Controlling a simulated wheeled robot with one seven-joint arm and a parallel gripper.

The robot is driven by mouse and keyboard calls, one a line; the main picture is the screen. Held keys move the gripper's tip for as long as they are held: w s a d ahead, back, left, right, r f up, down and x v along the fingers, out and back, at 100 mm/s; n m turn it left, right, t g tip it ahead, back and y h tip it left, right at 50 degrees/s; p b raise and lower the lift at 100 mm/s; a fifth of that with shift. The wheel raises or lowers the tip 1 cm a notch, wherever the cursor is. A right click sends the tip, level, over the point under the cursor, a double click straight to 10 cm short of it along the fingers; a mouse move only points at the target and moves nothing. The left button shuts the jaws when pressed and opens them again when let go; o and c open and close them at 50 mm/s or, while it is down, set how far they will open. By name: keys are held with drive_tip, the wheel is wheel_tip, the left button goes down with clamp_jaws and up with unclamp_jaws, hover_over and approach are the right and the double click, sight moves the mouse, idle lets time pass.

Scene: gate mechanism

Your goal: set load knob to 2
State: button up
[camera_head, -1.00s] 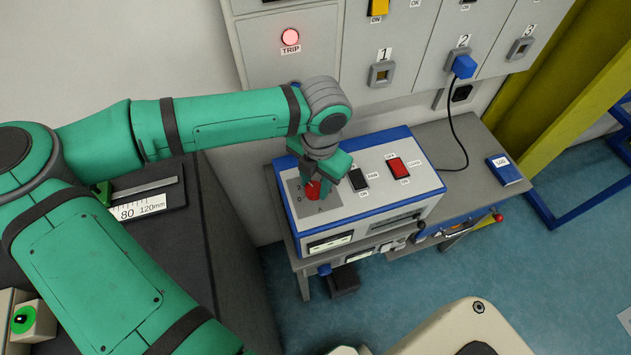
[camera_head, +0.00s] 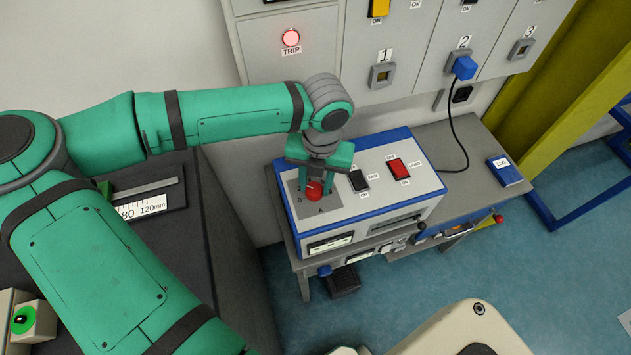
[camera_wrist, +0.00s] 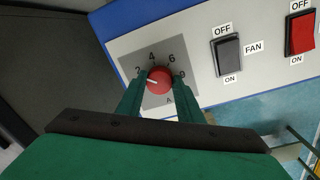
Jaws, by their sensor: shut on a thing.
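The red load knob (camera_head: 314,191) is on a grey dial plate at the left end of the blue and white test box (camera_head: 430,179). In the wrist view the knob (camera_wrist: 159,80) has a white pointer line toward its left side, close to the 2 mark. The numbers 2, 4 and 6 show around it, with another partly hidden at right and an A below. My gripper (camera_head: 316,187) comes down from above and is shut on the knob, one finger on each side. In the wrist view the fingers (camera_wrist: 159,84) flank the knob.
A black FAN switch (camera_head: 358,181) and a red LOAD switch (camera_head: 398,169) sit right of the knob on the same panel. A lit TRIP lamp (camera_head: 291,37) is on the cabinet behind. A blue plug (camera_head: 464,67) with a black cable is in socket 2.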

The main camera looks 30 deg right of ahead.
sight(318, 188)
drive_tip(key=o, duration=1.1)
drive_tip(key=shift+c, duration=0.2)
wheel_tip(318, 188, up, 11)
drive_tip(key=shift+s+d, duration=0.2)
drive_tip(key=shift+s, duration=0.05)
drive_tip(key=shift+f, duration=0.15)
